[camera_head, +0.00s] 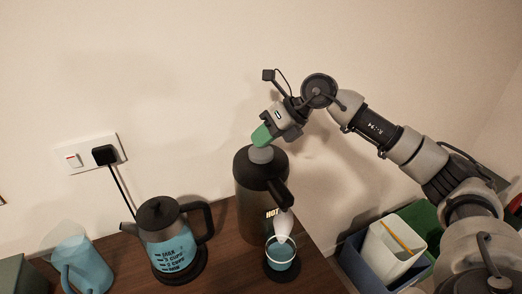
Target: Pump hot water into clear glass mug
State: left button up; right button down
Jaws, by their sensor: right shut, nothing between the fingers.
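A dark pump flask (253,205) marked "HOT" stands at the table's right end, with a grey pump button (261,154) on top. My right gripper (262,138) has green fingertips and is shut and empty, right at the button; it appears to touch it. A clear cup (281,265) with bluish contents stands on a dark round base under the flask's spout (279,194). A whitish shape (284,225) runs from below the spout to the cup; I cannot tell whether it is water. The cup's handle is not visible. My left gripper is not in view.
A kettle (170,250) with measuring marks sits on its base left of the flask. A bluish clear pitcher (83,265) stands further left. A wall socket (94,155) holds the plugged-in cord. Bins, one white (388,251), stand right of the wooden table (226,262).

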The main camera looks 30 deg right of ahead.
aim_at(263, 149)
jog(key=shift+f+b, duration=0.7)
jog(key=shift+f, duration=0.35)
dwell(0.5)
jog(key=shift+r, duration=0.1)
jog(key=shift+r+p, duration=0.95)
jog(key=shift+r, duration=0.35)
jog(key=shift+r, duration=0.1)
notch_tip(263, 149, up, 5)
jog(key=p, duration=0.3)
dwell(0.7)
